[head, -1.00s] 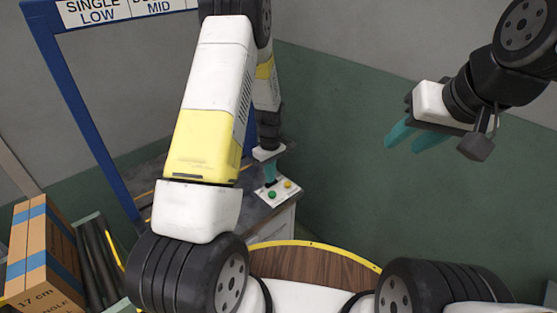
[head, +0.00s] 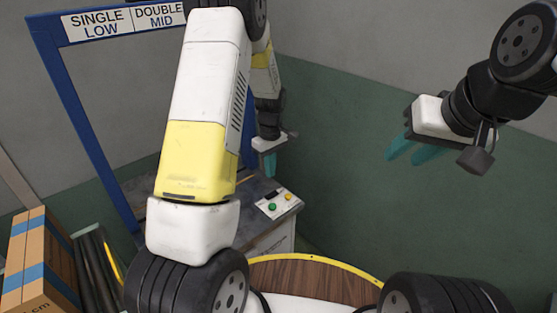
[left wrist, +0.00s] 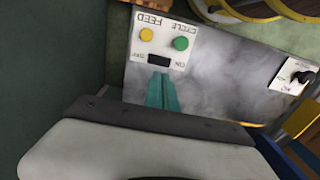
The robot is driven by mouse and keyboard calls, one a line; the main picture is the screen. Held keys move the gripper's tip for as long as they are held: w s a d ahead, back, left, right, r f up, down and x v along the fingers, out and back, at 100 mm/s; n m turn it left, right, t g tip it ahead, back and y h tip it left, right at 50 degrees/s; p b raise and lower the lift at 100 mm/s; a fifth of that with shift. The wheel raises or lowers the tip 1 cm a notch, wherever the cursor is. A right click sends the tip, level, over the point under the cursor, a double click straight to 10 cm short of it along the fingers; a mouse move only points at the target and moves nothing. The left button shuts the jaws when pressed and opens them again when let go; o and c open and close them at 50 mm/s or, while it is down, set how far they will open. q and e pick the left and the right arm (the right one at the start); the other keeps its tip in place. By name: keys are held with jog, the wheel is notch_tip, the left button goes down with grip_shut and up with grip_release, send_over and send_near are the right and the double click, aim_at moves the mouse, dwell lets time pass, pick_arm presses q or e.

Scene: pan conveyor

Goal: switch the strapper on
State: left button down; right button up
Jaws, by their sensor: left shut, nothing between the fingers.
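The strapper is a machine with a blue arch (head: 82,130) and a grey worktop. Its white control panel (head: 264,209) carries a green button (head: 272,207), a yellow button (head: 288,196) and a black switch (head: 270,195). In the left wrist view the black switch (left wrist: 159,60) lies beside ON and OFF lettering, its position unclear. My left gripper (head: 269,163) is shut and empty, above the panel and apart from it in the head view. In the left wrist view its fingertips (left wrist: 162,76) point close to the switch. My right gripper (head: 409,154) is open and empty, far right.
Cardboard boxes (head: 38,262) with blue tape stand at lower left beside dark upright panels. A separate black knob (left wrist: 303,77) shows at the right of the left wrist view.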

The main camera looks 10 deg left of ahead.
pick_arm(q)
notch_tip(320, 180, up, 6)
send_over(269, 197)
jog(key=shift+w, duration=0.25)
jog(key=shift+f, duration=0.15)
notch_tip(269, 197, down, 14)
jog(key=shift+s+r, duration=0.1)
jog(key=shift+r, duration=0.05)
dwell(0.3)
jog(key=shift+s+f, duration=0.15)
jog(key=shift+f, duration=0.15)
